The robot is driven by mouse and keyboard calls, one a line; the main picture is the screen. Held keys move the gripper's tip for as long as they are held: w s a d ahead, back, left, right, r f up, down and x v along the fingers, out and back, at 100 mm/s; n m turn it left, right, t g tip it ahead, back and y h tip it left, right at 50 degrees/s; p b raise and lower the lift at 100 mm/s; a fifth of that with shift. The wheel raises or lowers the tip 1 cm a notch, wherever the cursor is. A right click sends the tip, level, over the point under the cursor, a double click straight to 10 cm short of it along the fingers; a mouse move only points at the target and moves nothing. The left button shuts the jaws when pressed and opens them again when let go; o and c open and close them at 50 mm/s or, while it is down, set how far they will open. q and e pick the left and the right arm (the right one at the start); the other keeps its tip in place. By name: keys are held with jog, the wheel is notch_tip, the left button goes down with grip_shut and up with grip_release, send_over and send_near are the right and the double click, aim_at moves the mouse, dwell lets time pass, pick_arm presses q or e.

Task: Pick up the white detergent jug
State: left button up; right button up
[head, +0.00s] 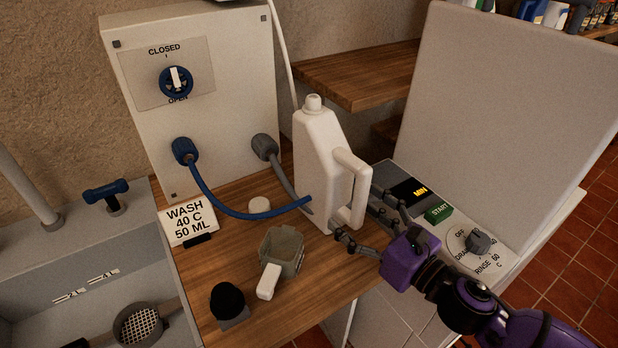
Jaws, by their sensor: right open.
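The white detergent jug (316,150) stands upright on the wooden counter (270,335), with its cap on and its handle (357,185) facing right. My right gripper (358,214) comes in from the lower right and is open. Its two dark fingers are spread at the lower part of the handle, one towards the front and one towards the back. I cannot tell whether they touch the jug. My left gripper is not in view.
A blue hose (235,212) runs from the valve panel (235,75) to beside the jug. The control panel (440,213) is close behind my right gripper.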

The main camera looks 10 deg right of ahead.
aim_at(342, 201)
jog(key=shift+w+a, duration=0.25)
jog(key=shift+w, duration=0.2)
jog(key=shift+w+a+r, duration=0.1)
jog(key=shift+w+r, duration=0.05)
jog(key=shift+w, duration=0.1)
jog(key=shift+w+a+r+p, duration=0.2)
jog(key=shift+w+p, duration=0.1)
jog(key=shift+w, duration=0.2)
jog(key=x, duration=0.3)
jog(key=p+x, duration=0.1)
jog(key=shift+w+a+f, duration=0.2)
jog(key=shift+w+f, duration=0.05)
jog(key=shift+w, duration=0.1)
jog(key=shift+w+f, duration=0.1)
jog(key=shift+w, duration=0.05)
jog(key=c, duration=1.3)
jog(key=shift+a, duration=0.1)
